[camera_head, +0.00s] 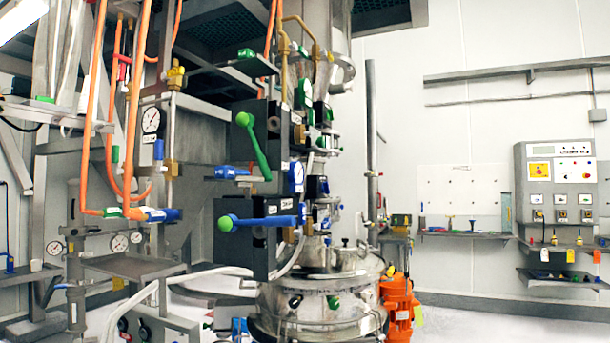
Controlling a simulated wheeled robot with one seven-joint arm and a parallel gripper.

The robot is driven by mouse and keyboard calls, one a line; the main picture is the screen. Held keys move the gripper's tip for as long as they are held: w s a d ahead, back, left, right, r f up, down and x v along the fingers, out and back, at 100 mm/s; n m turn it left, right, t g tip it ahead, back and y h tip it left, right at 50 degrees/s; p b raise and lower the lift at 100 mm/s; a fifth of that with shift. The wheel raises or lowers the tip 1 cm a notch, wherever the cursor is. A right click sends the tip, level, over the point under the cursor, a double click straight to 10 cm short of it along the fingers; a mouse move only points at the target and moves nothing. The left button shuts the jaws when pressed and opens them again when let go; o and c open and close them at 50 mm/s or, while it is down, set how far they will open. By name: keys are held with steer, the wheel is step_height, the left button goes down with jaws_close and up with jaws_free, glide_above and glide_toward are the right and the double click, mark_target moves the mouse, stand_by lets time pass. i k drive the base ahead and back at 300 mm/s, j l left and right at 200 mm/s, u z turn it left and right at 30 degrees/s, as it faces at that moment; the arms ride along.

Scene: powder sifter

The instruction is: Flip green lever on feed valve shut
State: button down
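A green lever (256,150) with a round green hub is on a dark valve block (268,125) left of the steel column, in the middle of the view. It slants down and right from its hub. Small labels are on the block, too small to read. Below it, a blue lever (265,221) with a green hub lies nearly level across a second dark block (262,255). A smaller green handle (250,54) is higher up. I cannot tell from the labels which valve is the feed valve. My gripper is not in view.
Orange hoses (136,105) and pressure gauges (151,121) crowd the left. A steel vessel (318,305) stands below the valves, with an orange motor (397,300) at its right. A control panel (556,180) and shelves are on the right wall. Floor shows between vessel and wall.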

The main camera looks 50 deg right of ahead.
mark_target(245, 120)
steer(key=j+z, duration=0.1)
steer(key=z, duration=0.35)
steer(key=i+j+z, duration=0.1)
steer(key=z, duration=0.35)
steer(key=j+z, duration=0.4)
steer(key=j, duration=0.7)
steer(key=j+z, duration=0.4)
steer(key=j, duration=0.7)
steer(key=k+j, duration=0.1)
steer(key=j, duration=0.5)
steer(key=k+j, duration=0.1)
steer(key=j, duration=0.55)
